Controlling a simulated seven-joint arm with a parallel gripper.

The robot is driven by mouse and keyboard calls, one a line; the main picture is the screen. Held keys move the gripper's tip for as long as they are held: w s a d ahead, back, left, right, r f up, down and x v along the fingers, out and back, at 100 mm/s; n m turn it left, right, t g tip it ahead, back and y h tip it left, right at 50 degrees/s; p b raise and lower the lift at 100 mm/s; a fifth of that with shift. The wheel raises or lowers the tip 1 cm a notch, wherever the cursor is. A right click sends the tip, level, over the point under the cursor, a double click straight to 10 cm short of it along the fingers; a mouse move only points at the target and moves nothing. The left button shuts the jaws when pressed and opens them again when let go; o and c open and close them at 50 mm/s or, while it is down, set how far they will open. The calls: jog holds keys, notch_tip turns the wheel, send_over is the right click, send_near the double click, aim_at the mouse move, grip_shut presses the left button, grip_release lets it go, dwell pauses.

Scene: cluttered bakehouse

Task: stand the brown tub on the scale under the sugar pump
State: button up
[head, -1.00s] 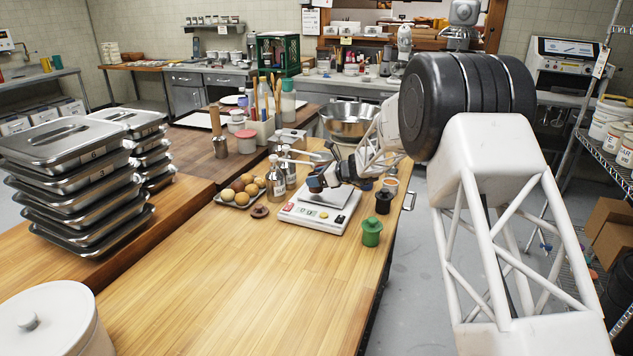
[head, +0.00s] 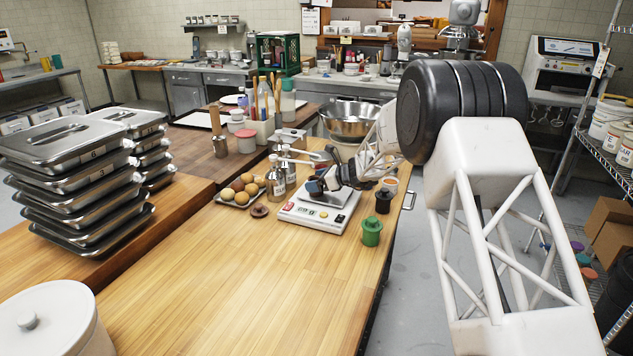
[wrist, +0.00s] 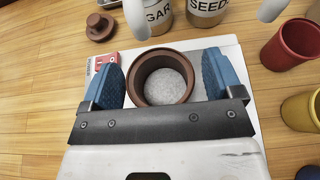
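The brown tub (wrist: 163,77) is upright on the scale's plate in the wrist view, pale grey inside. In the head view my gripper (head: 316,187) is low over the scale (head: 300,214) and the tub cannot be made out. The sugar pump's bottle (wrist: 157,14) stands at the scale's edge, its white spout (wrist: 136,16) reaching toward the tub. Whether the spout is right above the tub I cannot tell.
A seed bottle (wrist: 207,8) stands beside the sugar one. A brown lid (wrist: 100,27) lies by the scale. Red (wrist: 291,44) and yellow (wrist: 302,110) tubs stand close by. Green (head: 371,232) and black (head: 383,201) items are right of the scale. The front worktop (head: 220,290) is clear.

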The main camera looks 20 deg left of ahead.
jog(key=shift+r, duration=0.15)
jog(key=v, duration=1.2)
dwell(0.4)
jog(key=shift+d, duration=0.15)
dwell(0.4)
jog(key=s+d+r+n+h, duration=0.3)
jog(key=s+d+r+n, duration=0.35)
jog(key=s+d, duration=0.7)
jog(key=s+d+r+n+h, duration=0.3)
jog(key=s+d+r, duration=0.6)
jog(key=s+d, duration=0.45)
jog(key=s+d+f+n+t+h, duration=0.1)
jog(key=s+d+n+h, duration=0.1)
jog(key=s+d, duration=0.4)
jog(key=s+d+f+n+h, duration=0.1)
jog(key=s+d+n+h, duration=0.2)
jog(key=s+d, duration=0.4)
jog(key=s+d+f+n+t+h, duration=0.1)
jog(key=s+d, duration=0.5)
jog(key=s, duration=1.3)
jog(key=shift+d+f+n+t+h, duration=0.2)
jog(key=shift+f+n+t+h, duration=0.15)
jog(key=shift+n+h, duration=0.65)
